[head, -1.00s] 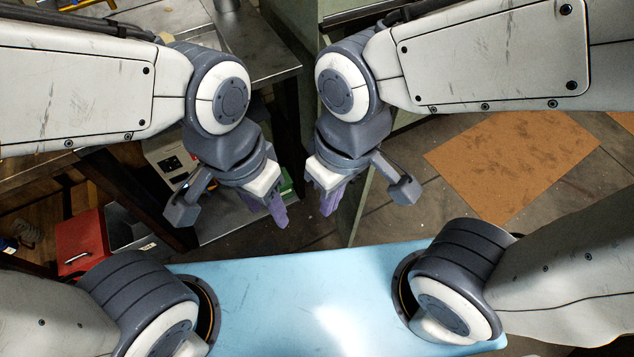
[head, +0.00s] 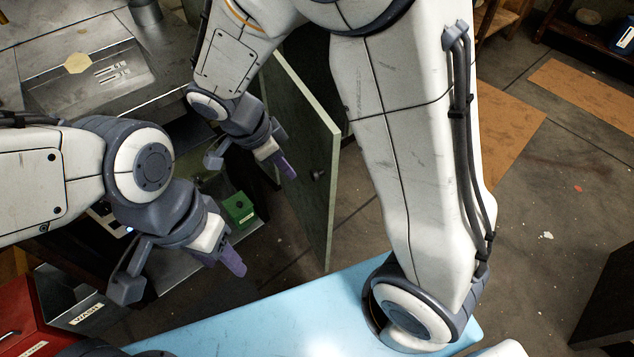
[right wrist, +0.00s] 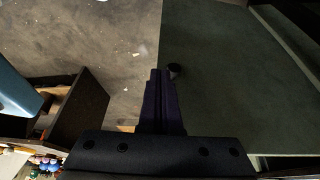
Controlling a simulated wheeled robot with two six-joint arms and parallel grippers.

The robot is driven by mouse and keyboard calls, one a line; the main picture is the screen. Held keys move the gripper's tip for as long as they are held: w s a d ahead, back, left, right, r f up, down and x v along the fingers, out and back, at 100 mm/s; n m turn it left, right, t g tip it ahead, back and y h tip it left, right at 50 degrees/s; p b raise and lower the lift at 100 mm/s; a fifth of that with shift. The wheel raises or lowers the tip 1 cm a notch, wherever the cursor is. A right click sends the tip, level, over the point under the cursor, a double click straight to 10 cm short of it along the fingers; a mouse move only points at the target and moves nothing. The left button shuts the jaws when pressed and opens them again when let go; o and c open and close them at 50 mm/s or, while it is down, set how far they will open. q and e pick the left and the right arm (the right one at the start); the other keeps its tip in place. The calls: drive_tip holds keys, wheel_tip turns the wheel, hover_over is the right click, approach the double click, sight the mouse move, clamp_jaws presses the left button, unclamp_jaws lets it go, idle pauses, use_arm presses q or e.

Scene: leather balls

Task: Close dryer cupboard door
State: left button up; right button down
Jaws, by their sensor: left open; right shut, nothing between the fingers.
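The cupboard door (head: 312,130) is a grey-green panel standing open, out over the floor in the head view. A small dark knob (head: 318,175) sits on its face near the free edge. My right gripper (head: 288,168) is shut and empty, in front of the door face and left of the knob. The right wrist view shows the door (right wrist: 235,95) filling the right side, with the knob (right wrist: 173,71) just beyond the shut fingertips (right wrist: 160,75); contact cannot be told. My left gripper (head: 234,262) is open and empty, lower left of the door. The cupboard interior is mostly hidden.
A metal workbench (head: 95,80) stands at upper left, with a green box (head: 238,208) on a lower shelf. A red box (head: 25,312) and a grey bin (head: 75,300) are at lower left. Floor right of my right arm is open, with brown sheets (head: 585,95).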

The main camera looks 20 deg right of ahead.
drive_tip(key=f, duration=0.2)
hover_over(329, 192)
drive_tip(key=a, duration=0.2)
drive_tip(key=shift+f, duration=3.8)
drive_tip(key=shift+s+a+b, duration=0.15)
drive_tip(key=shift+b, duration=0.3)
